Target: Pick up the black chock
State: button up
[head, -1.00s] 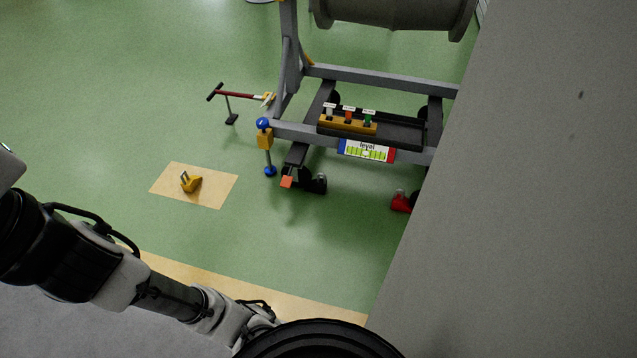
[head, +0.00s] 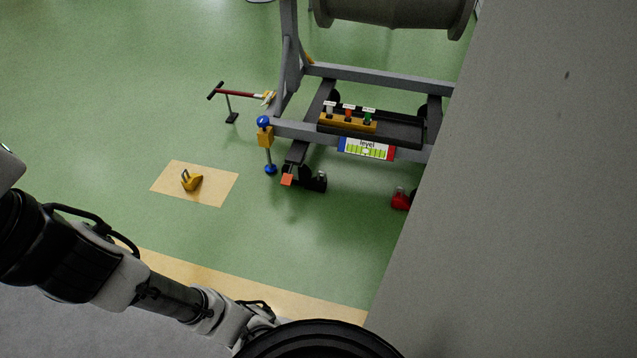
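The black chock (head: 318,183) sits on the green floor at the front left foot of the grey engine stand, beside a dark caster and just right of an orange-red pedal (head: 287,180). It is small and dark, so its exact outline against the caster is hard to tell. My arm reaches in from the left edge along the bottom of the head view. My gripper is not visible; the arm runs down behind a black round part at the bottom. The chock stands apart from all visible parts of my arm.
A yellow chock (head: 194,182) lies on a tan floor patch (head: 215,193). A red chock (head: 401,201) sits by the stand's right caster. A blue-ended post (head: 267,150) and a red-handled tow bar (head: 240,93) stand left of the stand (head: 380,80). A large grey panel (head: 530,200) blocks the right.

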aim_at(318, 183)
jog(key=i+z, duration=0.2)
jog(key=i, duration=0.55)
jog(key=i+z, duration=0.25)
jog(key=i, duration=0.55)
